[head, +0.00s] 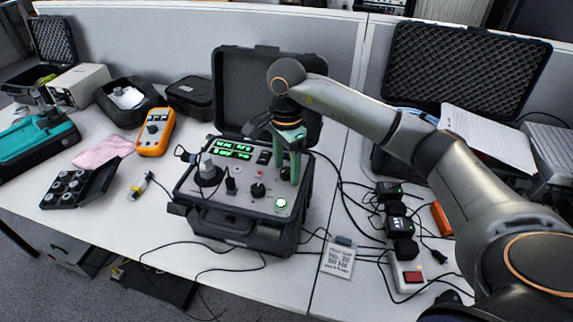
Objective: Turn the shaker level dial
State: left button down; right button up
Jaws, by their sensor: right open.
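The portable shaker calibrator (240,222) stands in its open black case on the white bench. The shaker head (208,172) sits at the panel's left. I cannot tell from the labels which knob is the level dial. My right gripper (286,172) points down over the panel's right side. Its green fingers are open, with a small dark knob low between them; contact cannot be told. My left gripper is not in view.
An orange multimeter (156,132), pink cloth (103,149) and black tray of parts (78,187) lie to the left. The case lid (238,80) rises behind the gripper.

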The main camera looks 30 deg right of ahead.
jog(key=shift+c, duration=0.4)
grip_shut()
